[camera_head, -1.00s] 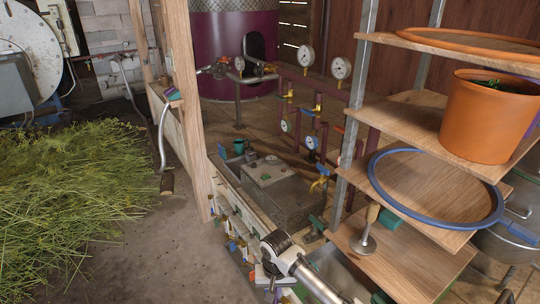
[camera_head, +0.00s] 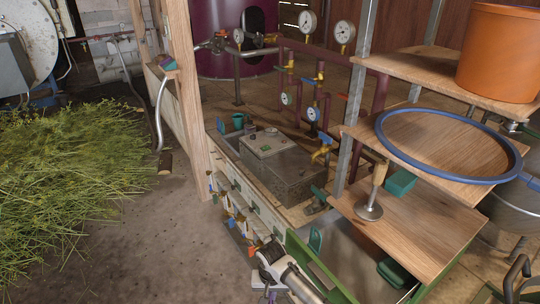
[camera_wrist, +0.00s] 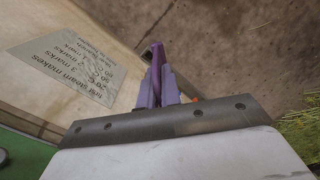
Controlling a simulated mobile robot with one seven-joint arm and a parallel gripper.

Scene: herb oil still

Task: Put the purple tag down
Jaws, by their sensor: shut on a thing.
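My gripper (camera_head: 268,284) is low at the bottom of the head view, in front of the low bench's drawer side. In the wrist view my gripper (camera_wrist: 158,92) is shut on the purple tag (camera_wrist: 157,62). The tag is a narrow purple strip standing out between the fingers, with bare floor behind it. Its lower part is hidden by the fingers. In the head view the tag is too small to make out clearly.
Several coloured tags (camera_head: 237,217) hang along the bench front (camera_head: 222,178). A printed notice (camera_wrist: 68,68) lies left of my fingers in the wrist view. A green-edged bin (camera_head: 345,262) and wooden shelves (camera_head: 430,225) stand right.

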